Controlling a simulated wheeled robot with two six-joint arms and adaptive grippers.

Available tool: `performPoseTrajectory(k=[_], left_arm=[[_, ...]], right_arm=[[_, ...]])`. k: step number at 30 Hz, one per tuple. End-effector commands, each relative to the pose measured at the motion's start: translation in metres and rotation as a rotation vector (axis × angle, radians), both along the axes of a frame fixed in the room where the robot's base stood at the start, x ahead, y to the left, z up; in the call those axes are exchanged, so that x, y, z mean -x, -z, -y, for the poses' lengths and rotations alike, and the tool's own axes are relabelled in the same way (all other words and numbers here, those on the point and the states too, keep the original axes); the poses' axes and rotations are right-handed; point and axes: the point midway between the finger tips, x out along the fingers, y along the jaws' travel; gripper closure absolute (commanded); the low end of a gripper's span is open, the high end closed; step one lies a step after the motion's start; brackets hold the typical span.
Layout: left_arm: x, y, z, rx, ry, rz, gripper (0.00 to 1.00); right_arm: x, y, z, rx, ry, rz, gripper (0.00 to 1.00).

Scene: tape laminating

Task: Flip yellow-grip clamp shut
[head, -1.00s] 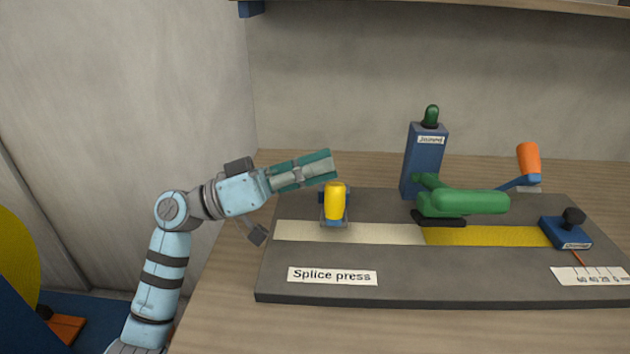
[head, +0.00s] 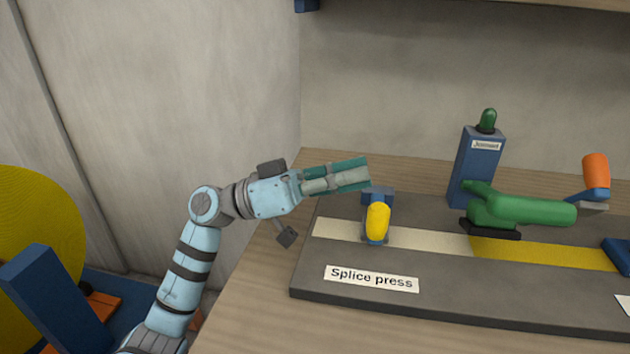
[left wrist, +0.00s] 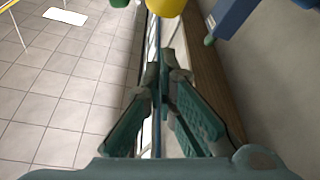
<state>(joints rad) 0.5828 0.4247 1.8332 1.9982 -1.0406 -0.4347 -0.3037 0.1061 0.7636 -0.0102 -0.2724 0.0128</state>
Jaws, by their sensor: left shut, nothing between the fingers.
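The yellow-grip clamp stands at the left end of the splice press. Its yellow grip (head: 377,222) is tipped forward and low over the pale tape, in front of its blue base (head: 377,194). I cannot tell whether it is fully down. My left gripper (head: 368,173) is shut and empty, just above and behind the clamp, with a small gap in the picture. In the left wrist view my fingers (left wrist: 163,75) come together with nothing between them, and the yellow grip (left wrist: 165,6) is cut off at the top edge. My right gripper is out of view.
The dark press board (head: 340,303) carries pale tape (head: 430,241) and yellow tape (head: 540,251). A green-handled clamp (head: 530,211), a blue post (head: 478,170) and an orange grip (head: 596,170) stand to the right. A grey wall is behind. The board's front is clear.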

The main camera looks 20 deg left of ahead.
Motion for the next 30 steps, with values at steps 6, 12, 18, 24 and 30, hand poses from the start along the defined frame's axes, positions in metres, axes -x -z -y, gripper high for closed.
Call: performPoseTrajectory(k=[6, 12, 18, 24, 30], left_arm=[[0.012, 0.016, -0.045, -0.005, -0.003, -0.005, 1.0], [0.023, 0.028, -0.08, -0.004, -0.002, -0.003, 1.0], [0.027, 0.031, -0.093, 0.0, -0.002, 0.001, 1.0], [0.027, 0.031, -0.093, 0.001, -0.001, 0.001, 1.0], [0.027, 0.031, -0.093, 0.001, -0.001, 0.001, 1.0]], right_arm=[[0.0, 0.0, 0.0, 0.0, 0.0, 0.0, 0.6], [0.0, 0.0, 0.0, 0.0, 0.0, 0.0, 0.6], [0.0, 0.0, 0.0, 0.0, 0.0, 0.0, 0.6], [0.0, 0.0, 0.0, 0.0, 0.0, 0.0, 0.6], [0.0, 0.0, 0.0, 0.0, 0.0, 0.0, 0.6]])
